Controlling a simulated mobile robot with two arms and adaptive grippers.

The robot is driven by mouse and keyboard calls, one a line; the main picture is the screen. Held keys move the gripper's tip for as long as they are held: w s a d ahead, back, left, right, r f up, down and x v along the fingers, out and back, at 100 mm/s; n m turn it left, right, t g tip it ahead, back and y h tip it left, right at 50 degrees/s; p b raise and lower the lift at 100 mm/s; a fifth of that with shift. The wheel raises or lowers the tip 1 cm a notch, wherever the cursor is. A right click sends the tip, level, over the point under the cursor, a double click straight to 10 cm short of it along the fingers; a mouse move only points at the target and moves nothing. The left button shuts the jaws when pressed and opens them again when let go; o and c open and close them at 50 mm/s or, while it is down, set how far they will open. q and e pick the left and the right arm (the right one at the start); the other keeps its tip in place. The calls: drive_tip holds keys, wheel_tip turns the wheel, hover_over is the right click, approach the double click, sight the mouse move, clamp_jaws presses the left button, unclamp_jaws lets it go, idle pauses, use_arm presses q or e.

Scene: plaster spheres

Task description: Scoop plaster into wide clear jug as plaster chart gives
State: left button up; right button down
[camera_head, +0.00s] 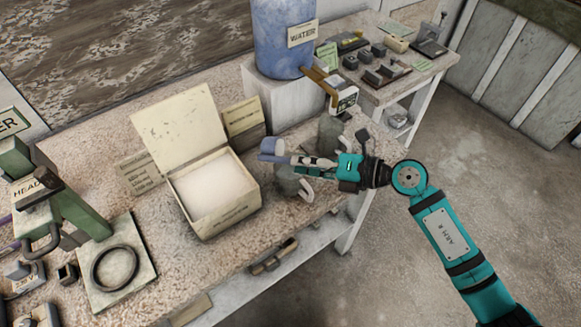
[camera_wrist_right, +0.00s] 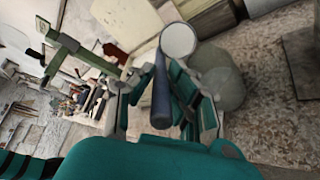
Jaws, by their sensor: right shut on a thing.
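My right gripper (camera_head: 302,162) is shut on the handle of a blue-grey scoop (camera_head: 271,148), above the table between the plaster box and the jugs. The scoop's dark handle (camera_wrist_right: 160,92) and pale round cup (camera_wrist_right: 178,41) show in the right wrist view; I cannot tell whether the cup holds powder. An open cream box (camera_head: 232,219) of white plaster (camera_head: 212,182) stands left of the gripper. A greyish see-through jug (camera_head: 290,186) is partly hidden below the gripper. Another jug (camera_head: 329,132) stands behind; I cannot tell which is wider. My left gripper is out of view.
A blue water container (camera_head: 283,45) sits on a white block behind. Cards (camera_head: 243,116) stand behind the box, their text too small to read. A green press-like stand (camera_head: 75,205) and a dark ring on a plate (camera_head: 131,287) are at left. Table front is fairly clear.

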sight(289, 159)
drive_tip(key=shift+d+f+y+b, duration=0.2)
drive_tip(key=shift+y+b, duration=0.2)
drive_tip(key=shift+b, duration=0.7)
